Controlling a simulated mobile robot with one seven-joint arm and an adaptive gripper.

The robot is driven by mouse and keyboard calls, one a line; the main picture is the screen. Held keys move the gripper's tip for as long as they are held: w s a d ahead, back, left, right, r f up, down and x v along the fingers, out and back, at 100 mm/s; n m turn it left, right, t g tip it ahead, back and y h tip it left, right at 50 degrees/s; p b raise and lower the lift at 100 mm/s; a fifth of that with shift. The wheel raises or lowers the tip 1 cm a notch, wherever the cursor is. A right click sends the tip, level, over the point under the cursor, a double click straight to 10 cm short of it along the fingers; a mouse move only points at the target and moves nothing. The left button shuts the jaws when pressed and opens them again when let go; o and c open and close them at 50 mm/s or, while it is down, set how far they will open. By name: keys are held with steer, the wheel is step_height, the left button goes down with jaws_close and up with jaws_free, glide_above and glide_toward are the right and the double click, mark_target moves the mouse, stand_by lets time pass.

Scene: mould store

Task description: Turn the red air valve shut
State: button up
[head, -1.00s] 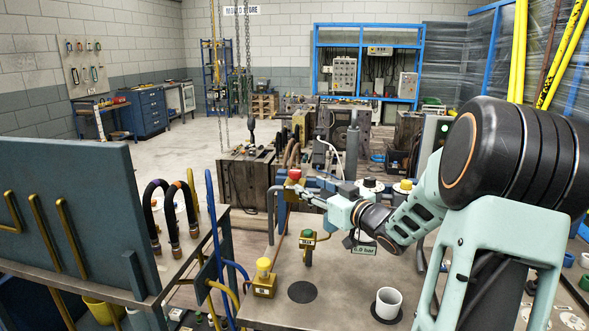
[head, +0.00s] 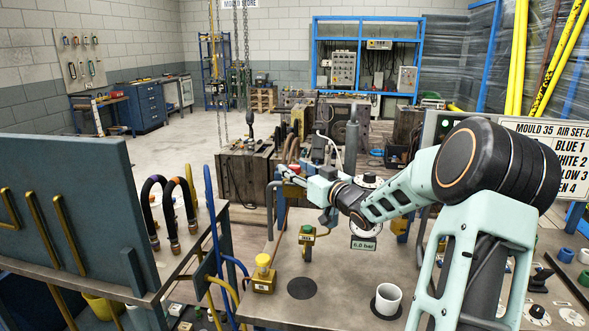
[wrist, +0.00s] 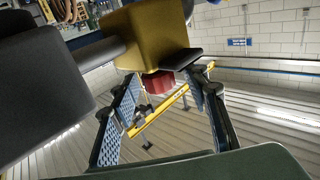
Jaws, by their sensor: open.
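The red air valve knob (wrist: 158,84) shows in the wrist view under a brass-yellow block (wrist: 152,38), between the fingers of my gripper (wrist: 163,76). The gripper is open, with a finger on each side of the knob; I cannot tell whether either touches it. In the head view, my gripper (head: 284,173) is at the far end of the bench, by the pipework, and the red knob is hidden behind or within it.
On the bench (head: 270,311) stand a yellow-capped block (head: 263,276), a brass fitting with a green top (head: 307,238), a white cup (head: 388,299) and a "6.0 bar" display (head: 364,243). A blue-grey panel (head: 70,205) stands at left, with hoses beside it.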

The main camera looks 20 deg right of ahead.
steer(key=shift+w, duration=0.35)
steer(key=shift+c, duration=0.6)
jaws_close()
